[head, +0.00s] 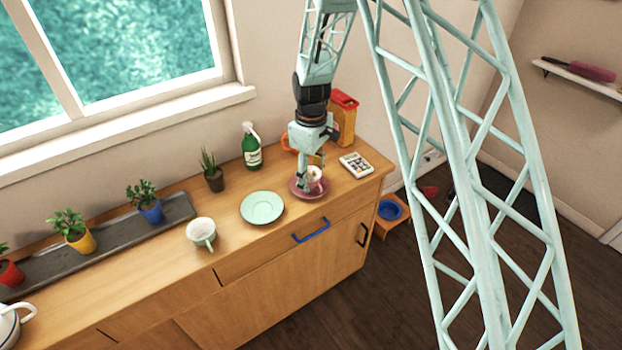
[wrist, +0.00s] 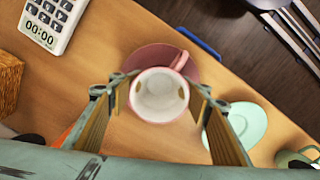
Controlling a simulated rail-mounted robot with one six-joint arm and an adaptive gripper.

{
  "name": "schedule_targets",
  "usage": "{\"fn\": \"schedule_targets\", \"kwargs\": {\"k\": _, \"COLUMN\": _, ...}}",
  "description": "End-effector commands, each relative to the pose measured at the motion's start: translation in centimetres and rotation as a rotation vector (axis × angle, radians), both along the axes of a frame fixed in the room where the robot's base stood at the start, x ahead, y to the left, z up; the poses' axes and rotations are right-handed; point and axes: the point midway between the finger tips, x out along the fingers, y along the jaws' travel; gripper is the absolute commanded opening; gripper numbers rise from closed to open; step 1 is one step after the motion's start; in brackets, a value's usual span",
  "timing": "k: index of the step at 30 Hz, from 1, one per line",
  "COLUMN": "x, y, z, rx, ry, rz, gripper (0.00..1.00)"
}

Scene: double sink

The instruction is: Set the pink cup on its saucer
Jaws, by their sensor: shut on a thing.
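The pink cup (wrist: 158,108) is upright between the fingers of my gripper (wrist: 160,90), which is shut on it. Its white inside and its pink handle show in the wrist view. In the head view the cup (head: 315,174) is partly hidden by my gripper (head: 311,176). The dark pink saucer (wrist: 150,54) lies on the wooden counter under the cup, and the cup covers part of it. In the head view the saucer (head: 306,194) shows around the cup. I cannot tell whether the cup touches the saucer.
A mint saucer (head: 262,207) and a mint cup (head: 201,233) stand to the left. A calculator-like device (head: 355,165) lies to the right. A green spray bottle (head: 251,147) and a red-topped orange box (head: 343,118) stand behind. The counter's front edge is close.

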Motion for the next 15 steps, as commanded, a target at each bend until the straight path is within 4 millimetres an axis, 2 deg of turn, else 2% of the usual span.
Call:
{"fn": "schedule_targets", "kwargs": {"k": 1, "x": 0.0, "y": 0.0, "z": -0.1, "rx": 0.0, "ry": 0.0, "rz": 0.0, "gripper": 0.42}}
{"fn": "schedule_targets", "kwargs": {"k": 6, "x": 0.0, "y": 0.0, "z": -0.04, "rx": 0.0, "ry": 0.0, "rz": 0.0, "gripper": 0.58}}
{"fn": "schedule_targets", "kwargs": {"k": 15, "x": -0.01, "y": -0.01, "z": -0.03, "rx": 0.0, "ry": 0.0, "rz": 0.0, "gripper": 0.59}}
